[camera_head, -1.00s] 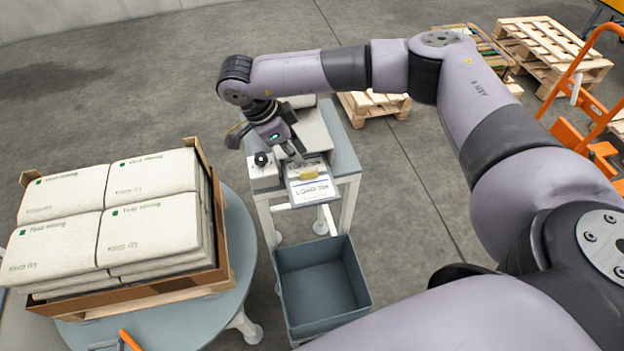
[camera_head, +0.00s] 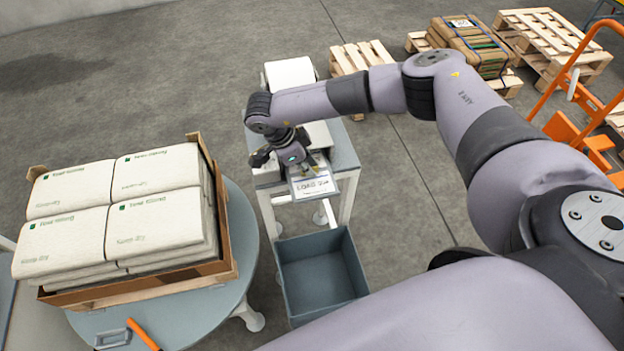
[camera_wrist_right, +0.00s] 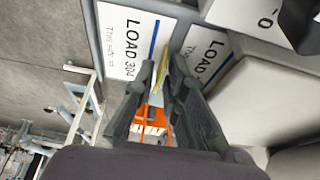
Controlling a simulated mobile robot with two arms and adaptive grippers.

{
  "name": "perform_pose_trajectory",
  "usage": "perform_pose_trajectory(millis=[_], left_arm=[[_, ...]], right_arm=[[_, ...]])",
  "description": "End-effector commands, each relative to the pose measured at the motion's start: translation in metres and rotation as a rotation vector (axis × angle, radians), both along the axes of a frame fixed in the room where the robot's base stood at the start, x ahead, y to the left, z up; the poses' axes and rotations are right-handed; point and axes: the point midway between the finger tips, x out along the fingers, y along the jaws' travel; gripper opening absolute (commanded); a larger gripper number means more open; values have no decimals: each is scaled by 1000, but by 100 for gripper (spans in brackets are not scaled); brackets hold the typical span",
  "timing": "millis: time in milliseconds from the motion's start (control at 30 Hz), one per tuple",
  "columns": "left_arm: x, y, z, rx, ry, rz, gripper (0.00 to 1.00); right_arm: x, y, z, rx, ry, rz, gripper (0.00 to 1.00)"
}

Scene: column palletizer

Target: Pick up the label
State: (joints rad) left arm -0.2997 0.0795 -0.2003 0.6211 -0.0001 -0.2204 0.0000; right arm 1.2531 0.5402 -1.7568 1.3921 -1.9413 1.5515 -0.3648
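The label (camera_head: 315,187) is a white card printed "LOAD" at the front of the small grey bench. In the right wrist view a white "LOAD 304" card (camera_wrist_right: 126,45) with a blue stripe is left of the fingers, and a second "LOAD" card (camera_wrist_right: 207,54) is to their right. My right gripper (camera_head: 308,170) reaches down over the label. In the right wrist view its fingertips (camera_wrist_right: 168,66) are close together, with a thin yellow tab (camera_wrist_right: 186,68) between them. The fingers hide part of the tab and cards. My left gripper is out of view.
A grey open bin (camera_head: 320,285) stands in front of the bench (camera_head: 345,160). Pallets (camera_head: 550,45) and an orange truck (camera_head: 570,130) are at back right.

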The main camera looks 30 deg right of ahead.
Motion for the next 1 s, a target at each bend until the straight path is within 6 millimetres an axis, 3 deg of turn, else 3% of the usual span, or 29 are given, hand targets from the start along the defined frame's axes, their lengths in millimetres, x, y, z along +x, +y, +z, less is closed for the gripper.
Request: perform_pose_trajectory(millis=[167, 667, 867, 1000], left_arm=[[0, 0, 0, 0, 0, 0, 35], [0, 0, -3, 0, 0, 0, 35], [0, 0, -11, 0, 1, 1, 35], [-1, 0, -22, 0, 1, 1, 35]], right_arm=[[0, 0, 0, 0, 0, 0, 0], [1, 1, 8, 3, -2, 0, 0], [2, 1, 36, 3, -5, 2, 0], [2, 0, 71, 3, -6, 0, 0]])
